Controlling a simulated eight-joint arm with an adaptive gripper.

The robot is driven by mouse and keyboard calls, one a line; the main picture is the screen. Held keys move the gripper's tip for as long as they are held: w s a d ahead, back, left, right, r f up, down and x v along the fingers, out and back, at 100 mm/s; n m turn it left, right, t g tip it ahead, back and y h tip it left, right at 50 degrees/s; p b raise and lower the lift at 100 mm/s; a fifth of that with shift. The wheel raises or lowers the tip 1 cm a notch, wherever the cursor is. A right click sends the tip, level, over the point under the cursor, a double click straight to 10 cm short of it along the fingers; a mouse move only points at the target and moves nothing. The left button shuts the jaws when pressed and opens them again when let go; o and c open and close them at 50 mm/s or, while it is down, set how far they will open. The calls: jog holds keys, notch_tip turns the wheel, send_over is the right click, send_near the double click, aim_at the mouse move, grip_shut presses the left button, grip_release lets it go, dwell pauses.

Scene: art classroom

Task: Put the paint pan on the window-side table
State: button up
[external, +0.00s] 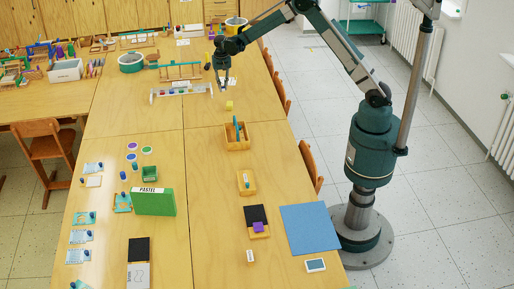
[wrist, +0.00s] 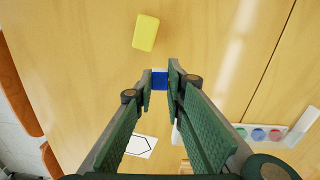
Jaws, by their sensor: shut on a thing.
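The paint pan (wrist: 160,80), small and blue with a pale edge, sits between my fingertips in the wrist view. My gripper (wrist: 161,86) is shut on it. In the external view my gripper (external: 222,84) points down over the far part of the right-hand table row, and the pan is too small to make out there. That row's tabletop (external: 215,160) is on the side of the radiators, where a sill also shows. I cannot tell from the pictures which table is called window-side.
A yellow block (wrist: 145,32) lies near my gripper, also in the external view (external: 229,105). A white paint palette (wrist: 268,134) and a white card with a black outline (wrist: 140,145) are close by. A wooden tray (external: 237,143) stands nearer. Bare wood lies between the items.

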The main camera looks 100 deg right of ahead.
jog(key=w+a+r+n+b, duration=0.1)
jog(key=w+a, duration=0.2)
jog(key=a, duration=1.1)
jog(key=w+a+n+b, duration=0.1)
jog(key=w+a+n, duration=0.15)
jog(key=a, duration=1.05)
jog(key=s+a+n+b, duration=0.1)
jog(key=s+a+n, duration=0.1)
jog(key=a, duration=2.3)
jog(key=s+a+n+b, duration=0.1)
jog(key=s+a, duration=0.3)
jog(key=a, duration=0.3)
jog(key=s+a+n, duration=0.1)
jog(key=s+a, duration=0.3)
jog(key=a, duration=0.3)
jog(key=s+a+n+b, duration=0.15)
jog(key=s+a, duration=0.25)
jog(key=a, duration=0.4)
jog(key=s+a+n, duration=0.1)
jog(key=s+a, duration=0.6)
jog(key=s, duration=0.3)
jog(key=s+a+f+n, duration=0.1)
jog(key=s+a+n, duration=0.1)
jog(key=s+a, duration=0.5)
jog(key=shift+s+b, duration=0.45)
jog(key=shift+s, duration=1.35)
jog(key=shift+a+f, duration=0.1)
jog(key=shift+f+b, duration=0.75)
jog(key=shift+f, duration=2.15)
